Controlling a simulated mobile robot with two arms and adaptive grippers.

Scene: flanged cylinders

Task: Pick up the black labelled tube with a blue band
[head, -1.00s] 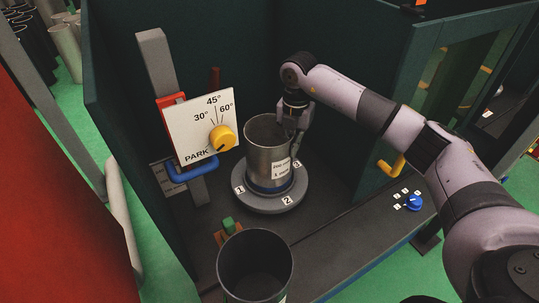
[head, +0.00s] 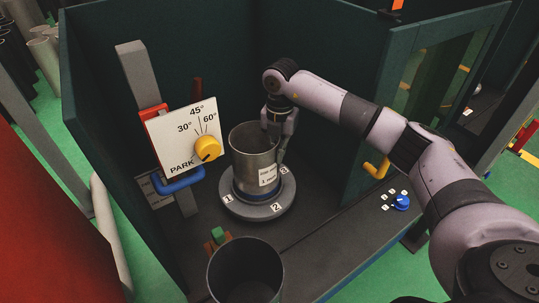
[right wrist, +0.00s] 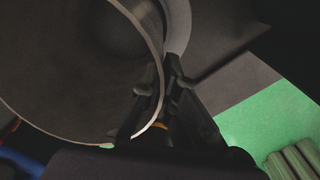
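A metallic, dark grey tube (head: 249,160) with a white label stands upright on the round numbered base (head: 235,206). A blue band shows around its foot. My right gripper (head: 277,146) reaches down at its right rim, one finger inside and one outside. In the right wrist view the tube's curved rim (right wrist: 161,75) runs between the fingers of the right gripper (right wrist: 163,84), which look closed on the wall. Contact at the fingertips is partly hidden. My left gripper is not in view.
A second, dark open tube (head: 246,270) stands at the front, cut off by the picture edge. A dial board (head: 183,140) with a yellow knob and a blue handle (head: 180,182) stand at left. Dark green panels enclose the back. A blue knob (head: 400,202) sits at right.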

